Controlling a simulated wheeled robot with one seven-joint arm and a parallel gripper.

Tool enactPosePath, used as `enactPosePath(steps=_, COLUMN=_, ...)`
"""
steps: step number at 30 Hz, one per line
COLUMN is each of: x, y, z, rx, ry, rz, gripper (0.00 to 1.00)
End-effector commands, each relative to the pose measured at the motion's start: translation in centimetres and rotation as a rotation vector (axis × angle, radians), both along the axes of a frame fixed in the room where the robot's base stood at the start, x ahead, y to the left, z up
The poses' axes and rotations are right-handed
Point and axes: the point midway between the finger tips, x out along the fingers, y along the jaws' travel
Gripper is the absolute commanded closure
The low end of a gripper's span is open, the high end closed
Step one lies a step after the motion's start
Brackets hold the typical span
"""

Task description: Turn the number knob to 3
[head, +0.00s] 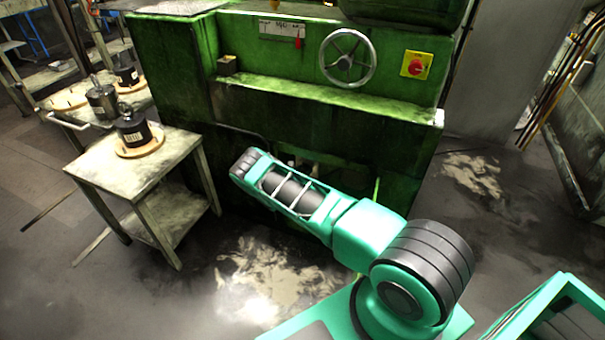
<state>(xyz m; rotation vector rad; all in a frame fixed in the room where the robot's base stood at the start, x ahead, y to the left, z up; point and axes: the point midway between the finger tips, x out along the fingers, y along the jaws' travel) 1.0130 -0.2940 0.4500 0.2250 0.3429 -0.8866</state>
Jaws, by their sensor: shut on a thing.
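The green machine (300,110) stands across the middle of the head view. A red rotary knob on a yellow plate (416,65) is at the right of its front. A white scale plate (282,29) with a red pointer sits at the upper left of the front; its marks are too small to read surely. I cannot make out a knob with numbers. My teal arm reaches from the lower right toward the machine's lower front. I cannot make out my gripper's fingers or what they hold; the arm hides part of the recess there.
A metal handwheel (347,58) sticks out of the machine's front above a green ledge. A small table (95,172) with a dark weight (132,128) on a round wooden plate stands at left. More weights stand behind it. The floor at right is clear.

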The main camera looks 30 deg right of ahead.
Motion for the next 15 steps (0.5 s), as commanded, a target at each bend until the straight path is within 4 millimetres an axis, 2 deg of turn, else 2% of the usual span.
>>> enactPosePath(steps=15, x=-0.47, y=-0.29, z=-0.22, rx=0.237, ry=-0.302, rz=0.0, gripper=0.88)
